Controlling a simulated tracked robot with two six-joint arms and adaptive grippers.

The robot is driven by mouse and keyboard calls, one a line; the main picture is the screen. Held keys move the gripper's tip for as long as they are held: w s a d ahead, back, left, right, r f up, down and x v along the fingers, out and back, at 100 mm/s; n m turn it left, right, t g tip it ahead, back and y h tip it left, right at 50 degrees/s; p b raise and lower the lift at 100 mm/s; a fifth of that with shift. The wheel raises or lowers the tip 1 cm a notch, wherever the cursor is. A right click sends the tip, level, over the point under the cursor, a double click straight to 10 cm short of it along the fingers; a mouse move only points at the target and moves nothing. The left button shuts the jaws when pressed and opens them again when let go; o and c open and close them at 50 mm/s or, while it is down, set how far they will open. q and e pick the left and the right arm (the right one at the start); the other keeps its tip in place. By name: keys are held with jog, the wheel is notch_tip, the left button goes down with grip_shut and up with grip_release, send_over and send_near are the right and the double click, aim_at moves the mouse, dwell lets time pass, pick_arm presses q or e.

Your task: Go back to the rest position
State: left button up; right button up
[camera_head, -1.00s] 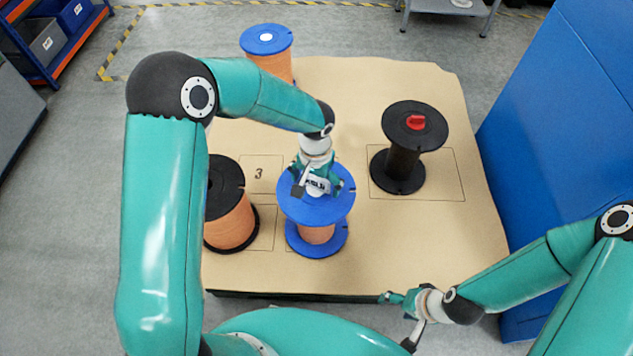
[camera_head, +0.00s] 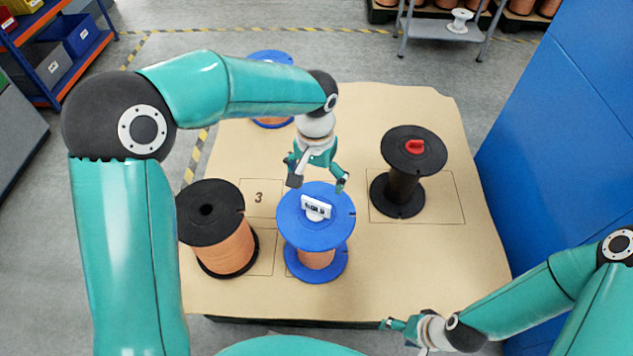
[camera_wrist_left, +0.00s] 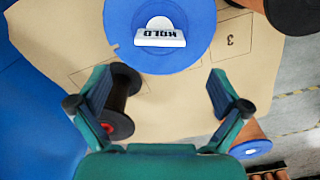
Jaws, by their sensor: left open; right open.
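My left gripper (camera_head: 317,181) is open and empty, above and just behind a blue spool (camera_head: 316,235) with copper-coloured winding. A white tag (camera_head: 315,207) with dark lettering stands on that spool's top; the tag also shows in the left wrist view (camera_wrist_left: 159,38), beyond and between the open fingers (camera_wrist_left: 160,100). The lettering looks like "HOLD" there. My right gripper (camera_head: 392,324) is near the table's front edge, low at the right, with nothing visible in it. My left arm arches over the table's left side.
A black spool with copper winding (camera_head: 228,248) stands at the left. An empty-looking black spool (camera_head: 404,180) with a red knob stands at the right. Another blue-topped spool (camera_head: 273,122) is partly behind my left arm. A blue wall (camera_head: 560,120) borders the right side.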

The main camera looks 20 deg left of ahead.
pick_arm(q)
jog(key=shift+a+r+p, duration=0.15)
jog(key=shift+a+p, duration=0.15)
jog(key=s+a+f+g+p, duration=0.1)
jog(key=s, duration=0.1)
jog(key=s+a+f+g+p, duration=0.1)
jog(key=s+f+p, duration=0.1)
jog(key=s+a+f+n+g+p, duration=0.1)
jog(key=s+f+p, duration=0.1)
jog(key=shift+s+a, duration=0.15)
jog(key=shift+a, duration=0.05)
jog(key=s+d+f+n+t+h+p, duration=0.2)
jog(key=s+d+f, duration=0.4)
jog(key=s+f, duration=0.4)
jog(key=shift+s+d+f+t+h+p, duration=0.2)
jog(key=shift+s+t+h+p, duration=0.7)
jog(key=shift+s+p, duration=0.4)
